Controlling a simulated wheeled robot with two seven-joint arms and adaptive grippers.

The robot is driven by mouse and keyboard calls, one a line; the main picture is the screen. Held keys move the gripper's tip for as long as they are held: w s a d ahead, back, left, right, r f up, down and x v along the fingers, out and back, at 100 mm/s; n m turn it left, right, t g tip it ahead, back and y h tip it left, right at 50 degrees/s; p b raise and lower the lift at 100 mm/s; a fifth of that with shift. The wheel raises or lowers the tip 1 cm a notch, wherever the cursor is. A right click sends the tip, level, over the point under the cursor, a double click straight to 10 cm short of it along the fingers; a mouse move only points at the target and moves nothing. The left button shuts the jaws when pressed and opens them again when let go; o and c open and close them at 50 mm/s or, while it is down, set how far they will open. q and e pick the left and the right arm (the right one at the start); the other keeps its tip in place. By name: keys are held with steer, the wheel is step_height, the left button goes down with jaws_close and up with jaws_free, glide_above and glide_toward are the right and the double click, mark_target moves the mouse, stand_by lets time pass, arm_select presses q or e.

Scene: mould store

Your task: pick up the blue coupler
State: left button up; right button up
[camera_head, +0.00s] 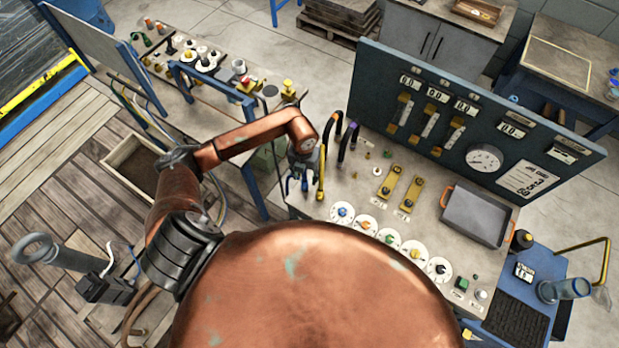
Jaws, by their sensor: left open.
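My left gripper (297,182) is open at the left end of the grey control bench (312,205), pointing down beside an upright yellow bar (321,178). Two small blue pieces show at its tips; I cannot tell whether they are its fingers or part of an object there. I cannot pick out the blue coupler for certain. My right gripper is not in view.
A blue upright panel (393,62) with gauges closes the bench's back. Round white dials (364,224) line its front edge, yellow levers (389,180) stand mid-bench, and a grey tray (478,215) lies right. Another bench (175,85) with small parts is at upper left.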

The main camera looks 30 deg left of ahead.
mark_target(305, 185)
arm_select(q)
steer(key=shift+w+a+f, duration=0.1)
steer(key=shift+a+f, duration=0.05)
steer(key=shift+f, duration=0.3)
steer(key=shift+w+a+f, duration=0.1)
steer(key=shift+a+f, duration=0.05)
steer(key=shift+f, duration=0.25)
steer(key=f+p, duration=0.1)
steer(key=f, duration=0.1)
steer(key=f+p, duration=0.1)
steer(key=f, duration=0.2)
steer(key=shift+s+d+p, duration=0.2)
steer(key=shift+p, duration=0.1)
steer(key=shift+f, duration=0.45)
steer(key=shift+c, duration=0.8)
jaws_close()
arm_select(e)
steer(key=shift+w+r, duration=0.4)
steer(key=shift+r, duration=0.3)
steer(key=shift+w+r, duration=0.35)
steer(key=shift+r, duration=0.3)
